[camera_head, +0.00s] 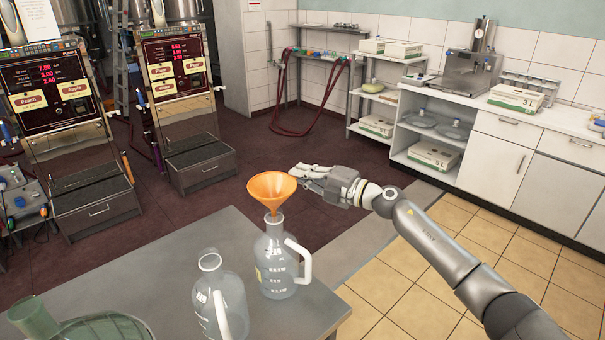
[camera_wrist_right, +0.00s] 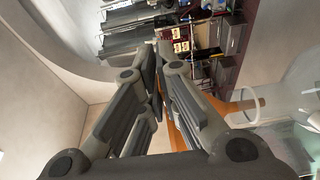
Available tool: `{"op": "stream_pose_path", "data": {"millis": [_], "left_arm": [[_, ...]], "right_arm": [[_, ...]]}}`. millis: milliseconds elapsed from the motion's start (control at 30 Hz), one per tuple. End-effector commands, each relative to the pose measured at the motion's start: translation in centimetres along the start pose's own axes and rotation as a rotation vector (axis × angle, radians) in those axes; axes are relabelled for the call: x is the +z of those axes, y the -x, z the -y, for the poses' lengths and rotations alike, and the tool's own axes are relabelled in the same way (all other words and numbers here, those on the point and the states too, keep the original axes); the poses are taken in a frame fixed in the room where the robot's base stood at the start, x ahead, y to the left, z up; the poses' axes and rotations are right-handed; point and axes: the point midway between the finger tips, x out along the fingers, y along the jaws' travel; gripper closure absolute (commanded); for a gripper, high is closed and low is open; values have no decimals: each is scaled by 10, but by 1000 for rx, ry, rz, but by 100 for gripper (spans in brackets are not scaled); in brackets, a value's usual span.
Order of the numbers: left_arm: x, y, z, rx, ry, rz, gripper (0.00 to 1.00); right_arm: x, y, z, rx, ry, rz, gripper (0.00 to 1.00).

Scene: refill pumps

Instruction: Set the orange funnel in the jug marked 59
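The orange funnel (camera_head: 271,188) is upright over the mouth of a clear jug (camera_head: 275,262) at the table's far right corner. Its narrow end meets the jug's neck; I cannot tell how deep it sits. A second clear jug (camera_head: 209,292) with an open mouth stands nearer, to the left. No number 59 is readable on either jug. My right gripper (camera_head: 299,174) is at the funnel's right rim, its fingers closed together on it. In the right wrist view, the funnel (camera_wrist_right: 182,135) shows orange between and behind the fingers (camera_wrist_right: 157,70). My left gripper is not in view.
The grey table (camera_head: 180,250) has free room behind the jugs. Green glassware (camera_head: 105,327) stands at its near left. Two machines with red displays (camera_head: 178,62) stand at the back left. A white counter (camera_head: 560,118) runs along the right wall, beyond open floor.

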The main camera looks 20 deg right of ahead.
Motion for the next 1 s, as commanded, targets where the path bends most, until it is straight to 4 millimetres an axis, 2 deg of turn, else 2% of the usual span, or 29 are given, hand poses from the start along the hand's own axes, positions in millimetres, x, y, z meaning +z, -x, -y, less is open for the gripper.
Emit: {"op": "stream_pose_path", "data": {"millis": [600, 933, 1000], "left_arm": [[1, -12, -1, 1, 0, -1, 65], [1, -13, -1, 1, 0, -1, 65], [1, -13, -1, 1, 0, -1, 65]], "right_arm": [[0, 0, 17, 0, -1, 0, 100], [0, 0, 18, 0, -1, 0, 100], [0, 0, 18, 0, -1, 0, 91]]}}
